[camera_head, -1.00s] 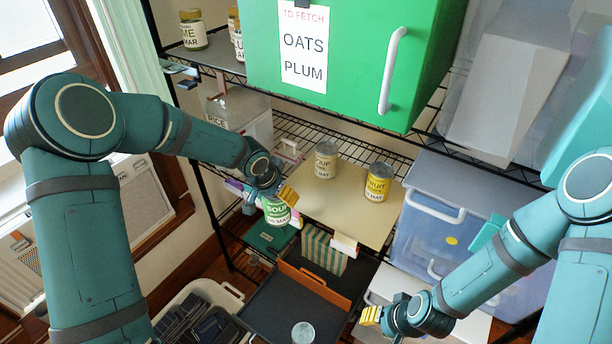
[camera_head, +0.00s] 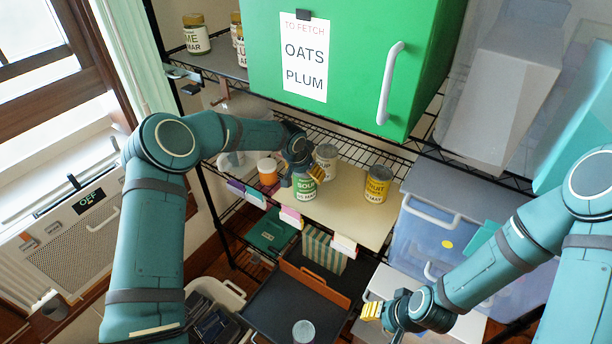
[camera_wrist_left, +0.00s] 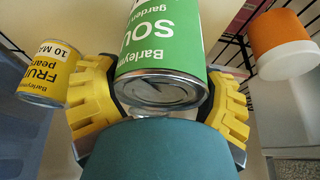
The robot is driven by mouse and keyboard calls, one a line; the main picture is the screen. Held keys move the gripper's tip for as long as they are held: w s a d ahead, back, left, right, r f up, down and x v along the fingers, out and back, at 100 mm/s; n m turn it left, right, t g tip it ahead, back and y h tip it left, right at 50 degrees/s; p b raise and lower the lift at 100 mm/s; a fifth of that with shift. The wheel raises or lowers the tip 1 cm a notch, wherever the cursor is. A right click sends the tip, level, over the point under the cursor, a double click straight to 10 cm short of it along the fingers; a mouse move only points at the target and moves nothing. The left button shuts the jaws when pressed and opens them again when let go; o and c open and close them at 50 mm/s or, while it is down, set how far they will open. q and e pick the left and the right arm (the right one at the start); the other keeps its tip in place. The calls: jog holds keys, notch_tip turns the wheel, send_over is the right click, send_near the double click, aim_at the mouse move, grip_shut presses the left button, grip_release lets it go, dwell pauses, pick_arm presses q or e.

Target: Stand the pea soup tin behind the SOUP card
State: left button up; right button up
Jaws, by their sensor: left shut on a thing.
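The green pea soup tin (camera_head: 304,188) is between the yellow fingers of my left gripper (camera_head: 308,177), over the left part of the beige shelf board (camera_head: 335,210). In the left wrist view the fingers (camera_wrist_left: 162,100) clasp the tin (camera_wrist_left: 165,40) on both sides. I cannot tell whether its base touches the board. My right gripper (camera_head: 371,312) is low at the right, seemingly empty.
A pale soup tin (camera_head: 327,158) stands just behind the green tin. A yellow fruit tin (camera_head: 378,184) stands at the right of the board. The green box (camera_head: 350,60) overhangs the back. The board's front middle is clear.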

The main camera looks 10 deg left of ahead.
pick_arm(q)
jog(key=shift+f, duration=0.85)
jog(key=o, duration=1.2)
jog(key=shift+f, duration=0.1)
jog(key=shift+c, duration=0.2)
